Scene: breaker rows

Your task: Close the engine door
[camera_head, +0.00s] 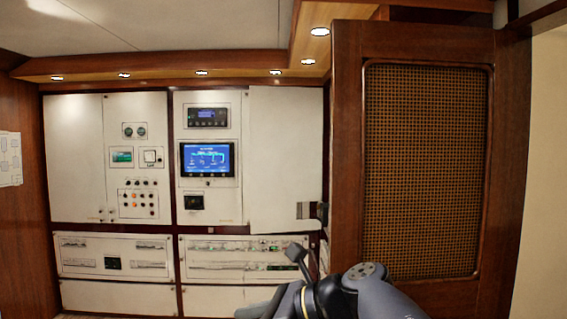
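No label marks which door is the engine door. A tall wooden door (344,130) with a woven brown panel fills the right side, next to a bright pale area. A white cabinet panel door (284,150) stands left of it, with a metal latch (304,211) at its lower right. My gripper (272,280) is at the bottom centre, below the latch and left of the wooden door. It appears apart from both doors. Its fingers are partly cut off by the frame, and their opening is unclear.
White breaker panels with a blue screen (207,159), switches and gauges cover the back wall. Lower breaker rows (115,256) run beneath. A wooden wall (22,220) borders the left, and a wooden ceiling trim (170,68) with lights hangs above.

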